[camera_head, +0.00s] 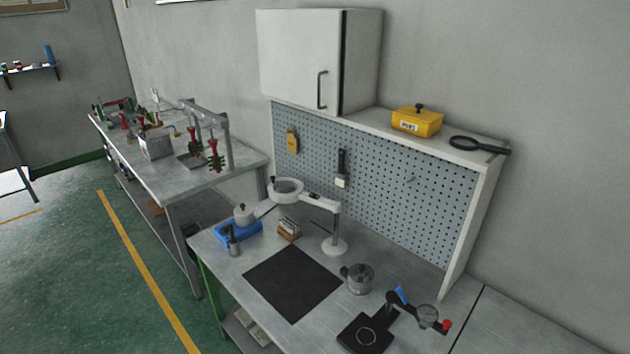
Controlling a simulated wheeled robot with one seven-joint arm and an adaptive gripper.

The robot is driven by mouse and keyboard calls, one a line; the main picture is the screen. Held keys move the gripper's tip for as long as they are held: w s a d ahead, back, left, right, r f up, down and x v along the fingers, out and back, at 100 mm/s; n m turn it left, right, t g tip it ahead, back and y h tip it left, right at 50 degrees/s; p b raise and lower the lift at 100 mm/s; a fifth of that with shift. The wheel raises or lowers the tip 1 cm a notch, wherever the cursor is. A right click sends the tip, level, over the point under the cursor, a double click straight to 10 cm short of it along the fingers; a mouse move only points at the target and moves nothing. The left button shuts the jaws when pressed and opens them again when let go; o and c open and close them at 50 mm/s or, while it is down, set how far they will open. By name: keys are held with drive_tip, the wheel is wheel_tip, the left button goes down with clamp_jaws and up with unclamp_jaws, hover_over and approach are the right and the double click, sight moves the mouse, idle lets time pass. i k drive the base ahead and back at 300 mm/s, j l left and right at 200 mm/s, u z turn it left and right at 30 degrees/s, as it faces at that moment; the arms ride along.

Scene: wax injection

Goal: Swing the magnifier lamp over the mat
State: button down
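The magnifier lamp (334,225) is white and stands on a round base on the workbench, behind the mat. Its arm reaches left from the top of the post, and its ring-shaped head (286,191) hangs at the back left, above the bench's rear area and off the mat in this view. The black square mat (292,284) lies flat and bare on the bench. My gripper is not in view.
On the workbench (222,265), a blue tray (238,232) with a pot stands left, beside a small brush holder (289,229). A metal pot (359,279) and a black stand (367,333) are right of the mat. A pegboard (400,195) and cabinet (300,58) are behind.

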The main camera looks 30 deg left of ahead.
sight(336, 207)
drive_tip(key=u, duration=1.55)
drive_tip(key=i+j+z, duration=0.1)
drive_tip(key=i+j, duration=0.2)
drive_tip(key=i+j+z, duration=0.1)
drive_tip(key=i+j, duration=0.2)
drive_tip(key=i+j+z, duration=0.1)
drive_tip(key=i+j, duration=0.15)
drive_tip(key=i+j+z, duration=0.1)
drive_tip(key=i+j, duration=0.15)
drive_tip(key=j, duration=0.2)
drive_tip(key=i+j+z, duration=0.1)
drive_tip(key=i+j, duration=0.15)
drive_tip(key=j, duration=0.15)
drive_tip(key=i+j+z, duration=0.1)
drive_tip(key=i+j, duration=0.15)
drive_tip(key=j, duration=0.15)
drive_tip(key=i+j+z, duration=0.1)
drive_tip(key=i+j, duration=0.15)
drive_tip(key=j, duration=0.2)
drive_tip(key=i+j+z, duration=0.1)
drive_tip(key=j, duration=0.3)
drive_tip(key=i, duration=0.1)
